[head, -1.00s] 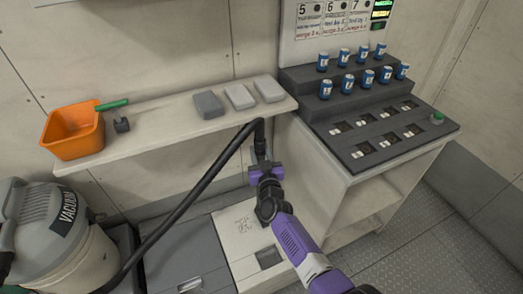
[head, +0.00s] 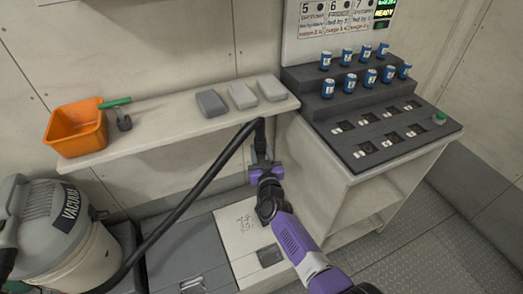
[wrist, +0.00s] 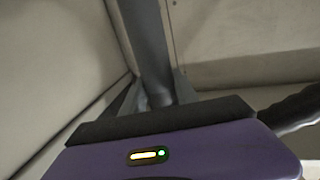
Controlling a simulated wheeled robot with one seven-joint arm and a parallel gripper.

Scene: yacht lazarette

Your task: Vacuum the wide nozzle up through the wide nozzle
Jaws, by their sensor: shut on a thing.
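My purple gripper (head: 265,172) is low in front of the wall shelf, left of the white cabinet. It is shut on a grey vacuum nozzle (head: 261,150), joined to a black hose (head: 190,197). In the wrist view the nozzle (wrist: 148,45) is a long grey piece, widening near the dark front edge of my gripper (wrist: 160,118). The hose runs down left towards the grey vacuum (head: 45,220), marked "VACUUM". The nozzle's lower end is hidden by my gripper. I cannot make out a second wide nozzle.
The shelf (head: 170,135) holds an orange bin (head: 75,133), a green-handled tool (head: 117,103) and grey blocks (head: 243,96). The cabinet (head: 310,165) bears a dark stepped panel with several blue cans (head: 346,57) and a green button (head: 439,118). Floor lockers (head: 185,255) lie below. Open floor (head: 430,235) is at right.

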